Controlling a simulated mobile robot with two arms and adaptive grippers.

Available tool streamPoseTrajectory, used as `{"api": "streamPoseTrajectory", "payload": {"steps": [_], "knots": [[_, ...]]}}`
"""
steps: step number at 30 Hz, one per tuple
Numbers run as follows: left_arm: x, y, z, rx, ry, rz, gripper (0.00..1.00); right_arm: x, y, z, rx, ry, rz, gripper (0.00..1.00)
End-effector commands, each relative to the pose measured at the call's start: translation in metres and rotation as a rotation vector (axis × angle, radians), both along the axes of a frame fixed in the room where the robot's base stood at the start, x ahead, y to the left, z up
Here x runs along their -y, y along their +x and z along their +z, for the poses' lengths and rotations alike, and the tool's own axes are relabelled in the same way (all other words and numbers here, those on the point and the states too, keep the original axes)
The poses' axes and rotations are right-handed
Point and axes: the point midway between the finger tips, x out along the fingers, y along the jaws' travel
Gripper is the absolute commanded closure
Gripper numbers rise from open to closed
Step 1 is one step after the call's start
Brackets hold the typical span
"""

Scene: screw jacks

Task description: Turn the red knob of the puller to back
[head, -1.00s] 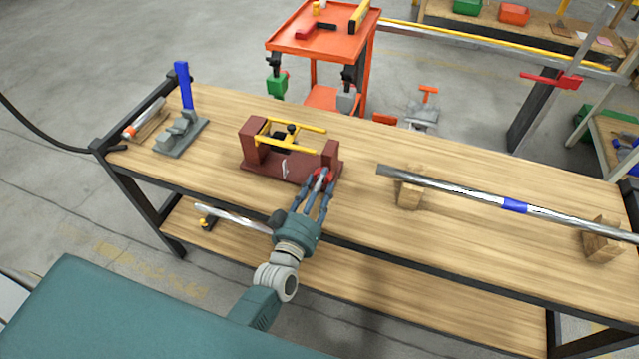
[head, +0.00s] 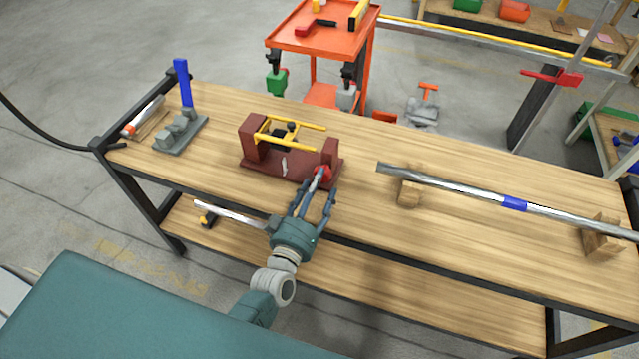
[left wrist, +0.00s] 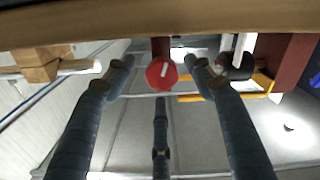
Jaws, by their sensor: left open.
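The puller (head: 262,168) is a dark red frame with yellow rods, standing on the wooden workbench. Its red knob (head: 323,173) is at the right end of the frame, facing my left gripper (head: 316,191). In the left wrist view the red knob (left wrist: 161,75) is round with a short white mark, roughly upright in that picture. My left gripper (left wrist: 158,78) is open, its three dark fingers spread around the line to the knob. In the head view the fingertips are just short of the knob; exact contact cannot be told. My right gripper is not in view.
A long metal bar (head: 450,187) rests on wooden blocks to the right. A grey stand with a blue post (head: 183,85) is at the bench's left. An orange cart (head: 330,40) stands behind. The bench (head: 365,225) is clear right of my gripper.

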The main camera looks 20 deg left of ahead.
Motion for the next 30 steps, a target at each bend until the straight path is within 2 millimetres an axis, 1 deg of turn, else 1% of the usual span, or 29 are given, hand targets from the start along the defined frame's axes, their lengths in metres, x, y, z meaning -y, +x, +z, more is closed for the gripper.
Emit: {"api": "streamPoseTrajectory", "payload": {"steps": [1,9,12,15,20,30], "knots": [[0.000,-0.011,-0.001,-0.003,0.000,-0.001,0.46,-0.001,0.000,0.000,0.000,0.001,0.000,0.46],[-0.003,-0.069,-0.002,-0.007,0.000,-0.002,0.46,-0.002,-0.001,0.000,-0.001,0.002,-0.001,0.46],[-0.003,-0.086,-0.002,-0.006,-0.001,-0.001,0.46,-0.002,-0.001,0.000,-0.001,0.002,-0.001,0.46],[-0.003,-0.097,-0.002,-0.006,-0.001,-0.001,0.46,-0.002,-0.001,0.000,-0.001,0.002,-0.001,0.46],[-0.004,-0.105,-0.001,-0.005,-0.001,-0.001,0.46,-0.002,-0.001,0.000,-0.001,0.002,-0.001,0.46],[-0.004,-0.105,-0.001,-0.004,-0.001,-0.001,0.46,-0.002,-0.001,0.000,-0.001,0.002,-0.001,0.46]]}}
